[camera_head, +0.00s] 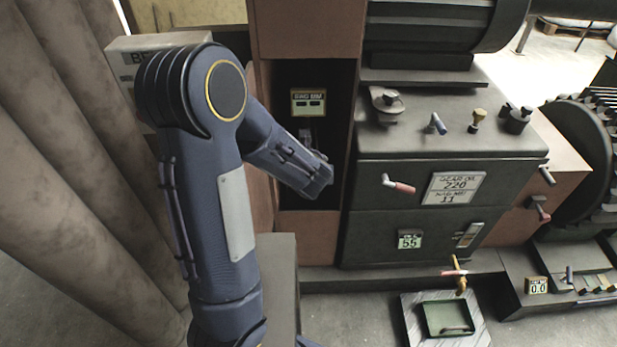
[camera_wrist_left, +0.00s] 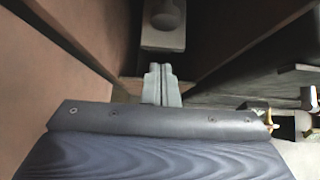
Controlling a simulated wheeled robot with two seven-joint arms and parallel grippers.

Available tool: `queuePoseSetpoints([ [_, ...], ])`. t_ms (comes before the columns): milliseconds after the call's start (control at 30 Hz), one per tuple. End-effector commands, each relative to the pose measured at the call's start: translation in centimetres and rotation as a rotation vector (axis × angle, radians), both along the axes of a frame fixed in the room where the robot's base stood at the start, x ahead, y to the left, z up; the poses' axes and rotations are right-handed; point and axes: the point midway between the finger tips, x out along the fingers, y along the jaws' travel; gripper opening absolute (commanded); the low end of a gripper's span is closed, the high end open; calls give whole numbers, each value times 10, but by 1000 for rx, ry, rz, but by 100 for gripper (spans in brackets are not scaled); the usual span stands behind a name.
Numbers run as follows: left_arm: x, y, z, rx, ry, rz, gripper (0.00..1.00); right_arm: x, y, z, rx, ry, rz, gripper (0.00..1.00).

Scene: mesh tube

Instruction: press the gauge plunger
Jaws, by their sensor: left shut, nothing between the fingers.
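A gauge display (camera_head: 308,102) is mounted inside a dark, narrow recess in the brown machine frame in the head view. My left arm reaches from the left into this recess and largely covers its lower part. In the left wrist view my left gripper (camera_wrist_left: 160,70) is shut and empty, its two pale fingers together. Just beyond the fingertips is a grey block (camera_wrist_left: 163,37) with a rounded knob (camera_wrist_left: 165,14), cut by the top edge. I cannot tell whether the knob is the plunger or whether the fingers touch the block. My right gripper is out of view.
Right of the recess stands a dark gearbox (camera_head: 450,170) with levers, knobs and a sign. A tray (camera_head: 447,317) sits below it on the floor. Large grey pipes (camera_head: 60,150) stand at the left.

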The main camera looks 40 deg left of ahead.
Motion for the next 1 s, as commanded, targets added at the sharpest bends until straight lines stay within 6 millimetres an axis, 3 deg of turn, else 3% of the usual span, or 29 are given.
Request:
queuePoseSetpoints([
  [67, 9, 8, -15, 0, 3, 1, 0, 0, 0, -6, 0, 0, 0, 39],
  [300, 33, 28, -9, 1, 0, 1, 0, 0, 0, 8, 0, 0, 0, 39],
  [767, 39, 33, -10, 1, -1, 0, 0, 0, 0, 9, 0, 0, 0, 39],
  [1000, 55, 46, -10, 0, -2, 0, 0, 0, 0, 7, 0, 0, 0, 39],
])
